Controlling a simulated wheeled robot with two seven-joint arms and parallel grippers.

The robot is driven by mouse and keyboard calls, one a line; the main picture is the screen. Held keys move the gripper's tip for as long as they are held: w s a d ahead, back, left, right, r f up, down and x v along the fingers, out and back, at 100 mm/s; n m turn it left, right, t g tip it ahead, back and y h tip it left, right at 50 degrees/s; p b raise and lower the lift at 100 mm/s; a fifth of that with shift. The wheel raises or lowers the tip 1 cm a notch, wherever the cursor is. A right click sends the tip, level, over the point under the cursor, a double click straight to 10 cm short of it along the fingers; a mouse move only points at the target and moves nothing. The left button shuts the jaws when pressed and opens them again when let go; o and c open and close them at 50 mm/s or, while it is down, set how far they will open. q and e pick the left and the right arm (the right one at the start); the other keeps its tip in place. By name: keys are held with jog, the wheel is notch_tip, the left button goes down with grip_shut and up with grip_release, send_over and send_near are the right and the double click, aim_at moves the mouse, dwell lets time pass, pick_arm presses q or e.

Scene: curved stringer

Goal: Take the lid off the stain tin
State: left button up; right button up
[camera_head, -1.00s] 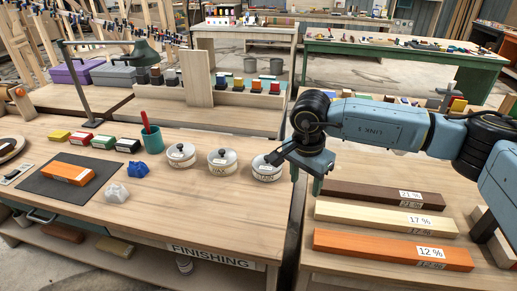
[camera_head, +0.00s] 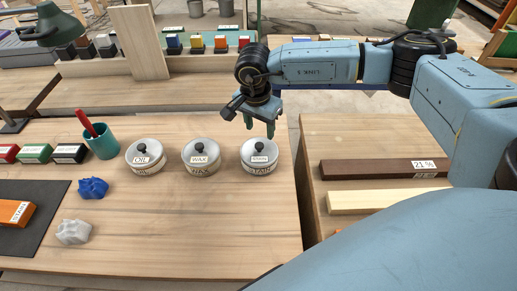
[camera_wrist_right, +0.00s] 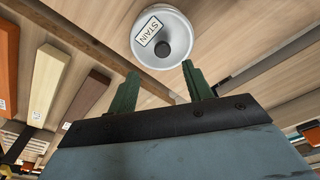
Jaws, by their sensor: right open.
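The stain tin (camera_head: 259,157) is the rightmost of three round white tins near the right edge of the finishing bench. Its grey lid (camera_head: 258,146) is on, with a dark knob in the middle and a label reading STAIN. My right gripper (camera_head: 260,128) is just behind the tin in the head view, pointing down, and partly overlaps its far rim. In the right wrist view the tin (camera_wrist_right: 172,55) lies beyond the two green fingertips (camera_wrist_right: 160,70), which are apart with nothing between them. The knob shows clear of both fingers. My left gripper is not in view.
The wax tin (camera_head: 200,157) and oil tin (camera_head: 146,157) stand to the left. A teal cup (camera_head: 102,143) holds a red-handled tool. Wood bars (camera_head: 385,169) lie on the bench at right, across a gap. Bare bench top lies in front of the tins.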

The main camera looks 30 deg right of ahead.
aim_at(259, 144)
notch_tip(259, 144, down, 3)
jog(key=shift+w+f, duration=0.15)
jog(key=shift+f, duration=0.05)
notch_tip(259, 144, down, 3)
jog(key=shift+w+r, duration=0.15)
jog(key=shift+r, duration=0.05)
jog(key=shift+d+f, duration=0.15)
jog(key=shift+f, duration=0.35)
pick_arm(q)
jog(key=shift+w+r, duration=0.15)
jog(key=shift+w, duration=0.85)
pick_arm(e)
jog(key=c, duration=1.1)
